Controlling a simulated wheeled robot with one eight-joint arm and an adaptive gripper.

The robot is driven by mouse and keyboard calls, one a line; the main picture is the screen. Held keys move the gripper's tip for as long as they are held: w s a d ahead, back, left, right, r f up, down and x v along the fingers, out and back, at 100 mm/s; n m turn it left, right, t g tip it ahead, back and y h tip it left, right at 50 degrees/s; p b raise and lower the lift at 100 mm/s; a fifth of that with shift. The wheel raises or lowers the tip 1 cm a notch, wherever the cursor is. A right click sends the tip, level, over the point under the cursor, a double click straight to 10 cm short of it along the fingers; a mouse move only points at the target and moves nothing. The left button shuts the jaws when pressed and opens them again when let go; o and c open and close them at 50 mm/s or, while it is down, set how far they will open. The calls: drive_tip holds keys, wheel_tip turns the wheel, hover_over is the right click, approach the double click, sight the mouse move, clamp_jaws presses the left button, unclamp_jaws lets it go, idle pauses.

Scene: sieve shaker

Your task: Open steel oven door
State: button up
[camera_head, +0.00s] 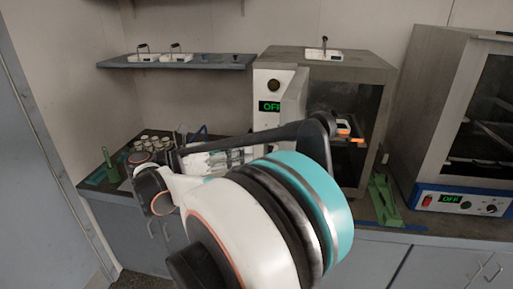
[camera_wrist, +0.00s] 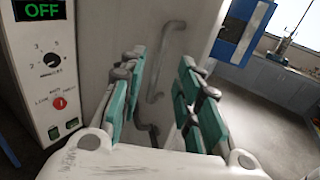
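The steel oven (camera_head: 372,70) stands on the counter, with a white control panel (camera_head: 262,88) reading OFF. Its grey door (camera_head: 292,106) stands swung out beside the panel, and the dark interior (camera_head: 360,105) shows to its right. In the wrist view the door (camera_wrist: 195,30) faces me, with a curved metal handle (camera_wrist: 167,50) on it; the control panel (camera_wrist: 40,65) is at left. My gripper (camera_wrist: 161,75) is open, its teal-padded fingers either side of the handle in the picture. Nothing is held; whether it touches the door cannot be told. My arm hides the oven's lower front.
A second oven (camera_head: 440,75) with a blue control strip stands at right. A green stand (camera_head: 383,200) is between the ovens. Several small containers (camera_head: 150,143) sit on the left counter, below a wall shelf (camera_head: 215,62). In the wrist view, open floor (camera_wrist: 270,125) lies right of the door.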

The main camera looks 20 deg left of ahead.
drive_tip(key=shift+v, duration=2.2)
drive_tip(key=shift+w, duration=0.1)
